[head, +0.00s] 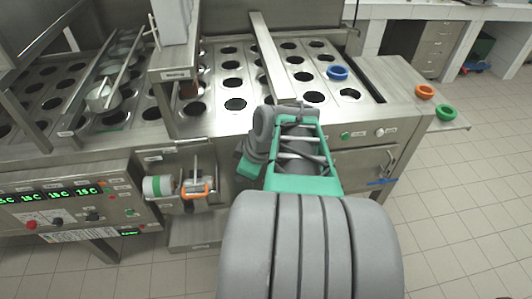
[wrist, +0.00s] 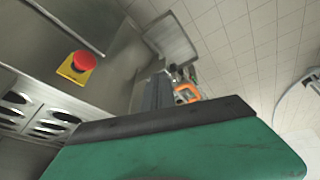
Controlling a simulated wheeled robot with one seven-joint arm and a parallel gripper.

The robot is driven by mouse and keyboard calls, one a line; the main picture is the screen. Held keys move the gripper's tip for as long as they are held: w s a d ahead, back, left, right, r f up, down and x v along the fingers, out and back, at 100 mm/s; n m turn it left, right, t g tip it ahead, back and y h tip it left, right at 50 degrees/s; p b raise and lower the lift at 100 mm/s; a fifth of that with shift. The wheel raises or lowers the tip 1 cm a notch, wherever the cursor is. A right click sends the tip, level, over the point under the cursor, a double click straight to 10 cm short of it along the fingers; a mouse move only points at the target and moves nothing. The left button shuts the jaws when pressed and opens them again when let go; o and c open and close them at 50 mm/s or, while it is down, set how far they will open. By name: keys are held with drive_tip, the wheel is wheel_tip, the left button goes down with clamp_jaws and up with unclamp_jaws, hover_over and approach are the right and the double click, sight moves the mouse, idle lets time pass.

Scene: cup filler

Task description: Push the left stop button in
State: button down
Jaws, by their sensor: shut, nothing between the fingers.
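A red round button on a yellow plate (wrist: 83,62) shows at the upper left of the wrist view, on a bare steel panel. A red button (head: 31,224) sits low on the control panel at the far left of the head view. I cannot tell whether these are the same button. My gripper (head: 247,169) hangs in front of the machine, right of that control panel and apart from it. It is shut and empty. Its fingertips are hard to make out. In the wrist view its green body fills the lower part, and the red button is clear of it.
The control panel (head: 75,211) has green number displays and knobs. A unit with an orange handle (head: 196,191) sticks out between the panel and my gripper. Blue (head: 338,72), orange (head: 424,92) and green (head: 446,112) rings lie at the right. The tiled floor at right is open.

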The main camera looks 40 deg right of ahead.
drive_tip(key=s+d+r+n+t+p, duration=0.1)
drive_tip(key=s+d, duration=0.4)
drive_tip(key=d, duration=0.6)
drive_tip(key=shift+s+r+n+t+h, duration=0.2)
drive_tip(key=shift+n+t+h, duration=0.1)
drive_tip(key=shift+n+t, duration=0.75)
drive_tip(key=w+d+f+p, duration=0.1)
drive_tip(key=w+f+p, duration=0.1)
drive_tip(key=w+f, duration=0.6)
drive_tip(key=shift+w+d+p, duration=0.3)
drive_tip(key=shift+w+d, duration=0.05)
drive_tip(key=shift+w, duration=0.3)
